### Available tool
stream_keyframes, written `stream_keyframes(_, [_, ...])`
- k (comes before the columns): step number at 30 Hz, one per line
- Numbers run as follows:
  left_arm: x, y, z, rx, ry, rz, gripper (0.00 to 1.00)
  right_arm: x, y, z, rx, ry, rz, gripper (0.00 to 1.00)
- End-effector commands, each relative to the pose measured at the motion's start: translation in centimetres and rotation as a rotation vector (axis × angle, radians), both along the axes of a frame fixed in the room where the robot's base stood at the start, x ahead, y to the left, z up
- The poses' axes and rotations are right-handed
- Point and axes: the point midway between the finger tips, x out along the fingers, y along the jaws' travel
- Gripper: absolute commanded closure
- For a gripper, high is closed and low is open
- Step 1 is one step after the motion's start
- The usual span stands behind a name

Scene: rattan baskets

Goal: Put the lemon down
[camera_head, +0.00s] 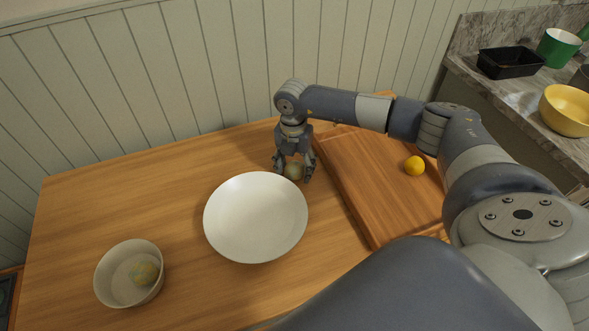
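A bright yellow lemon-like fruit (414,165) lies on the wooden cutting board at the right, apart from any gripper. My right gripper (293,174) points down near the table's back edge, just behind the large white bowl. Its fingers stand on either side of a small round dull-green fruit (293,171), low at the table top. I cannot tell if the fingers press on this fruit or stand slightly clear of it. A pale yellow-green fruit (144,273) sits in the small bowl (106,281) at the lower left. My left gripper is not in view.
The large white bowl (255,217) is empty in mid-table. The cutting board (362,195) lies right of my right gripper, under my arm. A counter at the right holds a black tray (510,62), a green cup (557,47) and a yellow bowl (567,110). The table's back left is clear.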

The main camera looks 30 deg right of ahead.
Motion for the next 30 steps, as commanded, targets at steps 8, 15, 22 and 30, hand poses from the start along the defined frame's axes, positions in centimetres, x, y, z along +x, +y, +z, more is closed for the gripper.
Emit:
stream_keyframes(8, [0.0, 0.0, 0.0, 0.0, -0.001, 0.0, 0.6, 0.0, 0.0, 0.1, 0.001, -0.001, 0.0, 0.88])
stream_keyframes(15, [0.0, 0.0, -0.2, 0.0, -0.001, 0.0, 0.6, 0.1, 0.0, 0.6, 0.001, -0.003, 0.0, 0.88])
stream_keyframes(22, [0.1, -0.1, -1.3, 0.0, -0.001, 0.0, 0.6, 0.2, 0.0, 4.4, 0.0, -0.007, 0.0, 0.88])
stream_keyframes(30, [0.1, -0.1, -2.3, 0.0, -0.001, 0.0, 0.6, 0.1, 0.0, 9.1, 0.001, -0.003, 0.0, 0.88])
